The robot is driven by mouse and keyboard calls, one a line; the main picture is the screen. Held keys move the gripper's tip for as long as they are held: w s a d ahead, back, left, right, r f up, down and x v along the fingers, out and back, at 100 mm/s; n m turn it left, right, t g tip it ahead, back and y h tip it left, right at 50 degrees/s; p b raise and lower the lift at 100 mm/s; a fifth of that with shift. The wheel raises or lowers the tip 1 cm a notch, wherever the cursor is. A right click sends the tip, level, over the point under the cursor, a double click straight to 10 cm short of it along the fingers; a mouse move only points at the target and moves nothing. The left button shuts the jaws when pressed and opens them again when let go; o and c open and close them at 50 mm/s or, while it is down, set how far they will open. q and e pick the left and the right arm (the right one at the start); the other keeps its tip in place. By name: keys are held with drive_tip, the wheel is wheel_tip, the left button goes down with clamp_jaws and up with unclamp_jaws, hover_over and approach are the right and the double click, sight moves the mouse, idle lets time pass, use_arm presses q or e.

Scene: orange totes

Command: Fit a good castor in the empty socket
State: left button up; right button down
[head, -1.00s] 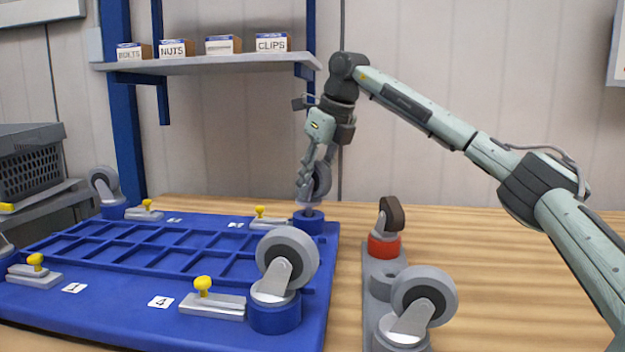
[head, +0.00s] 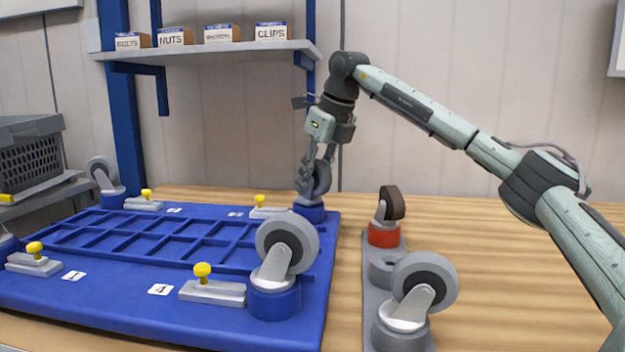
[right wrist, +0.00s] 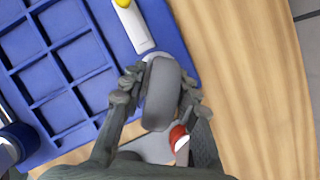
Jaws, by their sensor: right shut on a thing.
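My right gripper (head: 318,172) is shut on a grey castor (head: 321,180) at the far right corner of the blue base (head: 335,240). The castor is upright, with its lower end at the blue socket (head: 309,211); whether it is fully seated I cannot tell. In the right wrist view the fingers (right wrist: 158,92) straddle the grey wheel (right wrist: 160,95). A grey castor (head: 287,243) stands in the near right socket, and another (head: 102,172) in the far left one. On the grey rack (head: 372,310) are a grey castor (head: 425,282) and a dark-wheeled castor (head: 391,203) in a red holder. My left gripper is out of view.
Latches with yellow knobs (head: 202,270) lie beside the corners of the base. The rack's middle holder (head: 385,268) is empty. A shelf (head: 215,58) with labelled boxes stands behind. The wooden table right of the rack is clear.

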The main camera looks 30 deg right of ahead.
drive_tip(key=shift+f, duration=0.15)
idle(0.3)
drive_tip(key=c, duration=1.1)
unclamp_jaws()
drive_tip(key=shift+o, duration=0.2)
drive_tip(key=v, duration=1.2)
